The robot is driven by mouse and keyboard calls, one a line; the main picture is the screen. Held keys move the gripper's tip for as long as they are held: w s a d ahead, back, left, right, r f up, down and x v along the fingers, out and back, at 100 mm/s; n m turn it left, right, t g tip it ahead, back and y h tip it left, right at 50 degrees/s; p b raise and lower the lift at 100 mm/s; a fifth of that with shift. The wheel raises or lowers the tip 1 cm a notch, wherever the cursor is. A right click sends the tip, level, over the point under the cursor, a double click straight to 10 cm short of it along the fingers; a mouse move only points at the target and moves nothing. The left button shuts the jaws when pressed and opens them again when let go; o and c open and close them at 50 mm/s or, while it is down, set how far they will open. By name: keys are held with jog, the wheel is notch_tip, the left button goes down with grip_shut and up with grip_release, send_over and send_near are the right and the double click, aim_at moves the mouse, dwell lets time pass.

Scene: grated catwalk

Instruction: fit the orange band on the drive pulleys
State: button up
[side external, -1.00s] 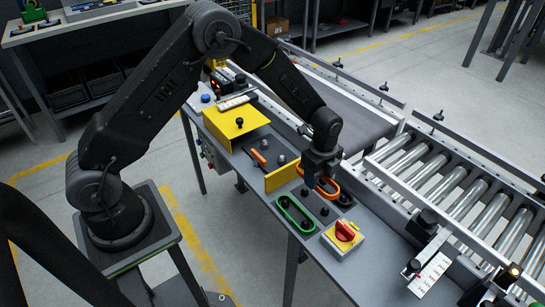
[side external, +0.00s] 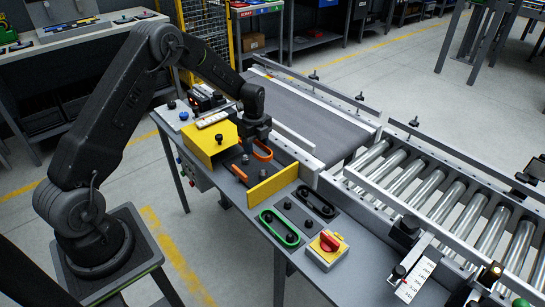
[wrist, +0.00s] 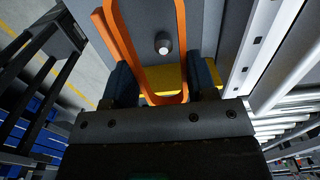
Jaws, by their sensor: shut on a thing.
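My gripper (side external: 256,138) is shut on the orange band (side external: 263,152) at one end of its loop. In the wrist view the fingers (wrist: 166,80) flank the near end of the band (wrist: 126,45), and the loop stretches away from them. A silver-topped pulley (wrist: 163,43) shows through the loop; I cannot tell whether the band is around it or above it. In the side view a grey pulley (side external: 246,158) stands just left of the band, near an orange lever (side external: 239,173).
A yellow upright panel (side external: 272,187) stands in front of the pulleys, and a yellow cover (side external: 211,141) behind-left. A green band (side external: 279,228) and a black band (side external: 316,204) lie nearer, by a red switch (side external: 328,242). A conveyor rail (side external: 291,148) borders the right side.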

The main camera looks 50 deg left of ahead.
send_over(255, 170)
jog(key=shift+f, duration=2.4)
jog(key=shift+f, duration=0.15)
jog(key=shift+f, duration=2.1)
jog(key=o, duration=1.3)
jog(key=shift+o, duration=0.2)
